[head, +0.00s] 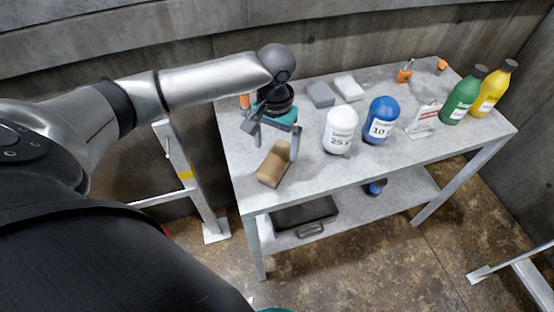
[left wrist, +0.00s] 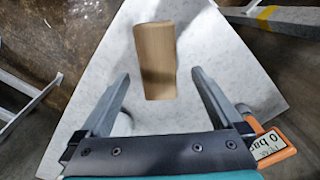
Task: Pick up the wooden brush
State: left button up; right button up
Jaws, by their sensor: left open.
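The wooden brush (head: 273,166) is a brown block lying on the left part of the grey table (head: 310,172), near its front left edge. In the left wrist view the brush (left wrist: 156,58) lies ahead of the fingers, roughly centred between their lines. My left gripper (head: 275,138) is above the table beside the brush, with its fingers spread and pointing toward it. In the left wrist view the gripper (left wrist: 160,88) is open, with nothing visible between its fingers. My right gripper is not in view.
A white bottle (head: 341,130) and a blue bottle (head: 381,119) stand right of the brush. Grey blocks (head: 321,94) lie behind. Green (head: 462,98) and yellow (head: 493,90) bottles stand at the right end. A lower shelf (head: 395,195) holds a dark tray (head: 304,214).

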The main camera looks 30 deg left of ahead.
aim_at(277, 158)
pick_arm(q)
jog(key=shift+d+f+b, duration=0.15)
jog(key=shift+f+b, duration=0.9)
jog(key=shift+f, duration=1.75)
jog(key=shift+r, duration=0.1)
jog(key=shift+c, duration=0.2)
grip_shut()
notch_tip(277, 158, up, 20)
jog(key=p, duration=0.6)
jog(key=c, duration=0.5)
grip_release()
jog(key=shift+c, duration=0.2)
jog(key=c, duration=0.6)
